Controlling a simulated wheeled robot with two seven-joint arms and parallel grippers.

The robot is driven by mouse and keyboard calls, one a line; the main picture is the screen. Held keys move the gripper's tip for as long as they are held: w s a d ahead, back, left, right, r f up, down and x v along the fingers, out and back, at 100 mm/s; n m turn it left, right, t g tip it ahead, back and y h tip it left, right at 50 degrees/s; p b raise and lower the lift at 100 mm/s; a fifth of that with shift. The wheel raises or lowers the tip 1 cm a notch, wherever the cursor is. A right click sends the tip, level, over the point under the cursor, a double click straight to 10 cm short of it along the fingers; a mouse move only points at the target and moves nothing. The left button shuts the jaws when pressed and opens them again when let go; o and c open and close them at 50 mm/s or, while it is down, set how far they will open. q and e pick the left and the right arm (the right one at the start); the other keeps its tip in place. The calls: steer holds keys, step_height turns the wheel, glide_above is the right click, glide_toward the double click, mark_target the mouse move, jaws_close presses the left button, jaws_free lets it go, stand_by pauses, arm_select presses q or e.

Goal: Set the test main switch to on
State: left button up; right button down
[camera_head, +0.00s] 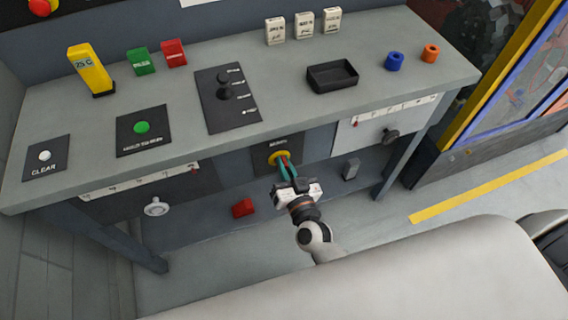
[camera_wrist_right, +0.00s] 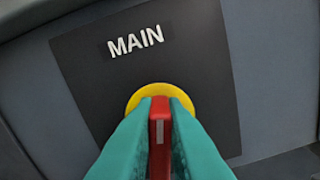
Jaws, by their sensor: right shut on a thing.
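The main switch is a red handle (camera_wrist_right: 160,130) on a yellow round base (camera_wrist_right: 135,98), set in a dark panel (camera_wrist_right: 90,75) lettered MAIN. In the head view its yellow base (camera_head: 277,156) sits on the front of the bench, below the top's edge. My right gripper (camera_head: 286,167) reaches it from the front. In the wrist view its two teal fingers (camera_wrist_right: 160,112) are shut on the red handle, one on each side. The handle appears upright in the wrist view. The fingers hide part of the base. My left gripper is not in view.
The bench top (camera_head: 280,110) overhangs the switch. A white knob (camera_head: 157,208) is left of it and a dark knob (camera_head: 390,136) right. A red block (camera_head: 243,208) and a grey block (camera_head: 351,169) are below. A black tray (camera_head: 346,75) stands on top.

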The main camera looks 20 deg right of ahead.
steer(key=m, duration=0.3)
steer(key=shift+d+f+m, duration=0.1)
steer(key=shift+d+m, duration=0.05)
steer(key=shift+m, duration=0.25)
steer(key=m, duration=0.3)
steer(key=shift+d+f+m, duration=0.15)
steer(key=shift+m, duration=0.15)
steer(key=m, duration=0.3)
steer(key=shift+f+b, duration=0.2)
steer(key=shift+b, duration=0.1)
steer(key=shift+d+f+m+b, duration=0.15)
steer(key=shift+m+b, duration=0.25)
steer(key=shift+m, duration=1.5)
steer(key=c, duration=1.5)
jaws_free()
steer(key=shift+s, duration=0.15)
steer(key=s, duration=1.1)
steer(key=shift+s+d+p, duration=0.15)
steer(key=shift+s+p, duration=0.15)
steer(key=shift+s, duration=0.1)
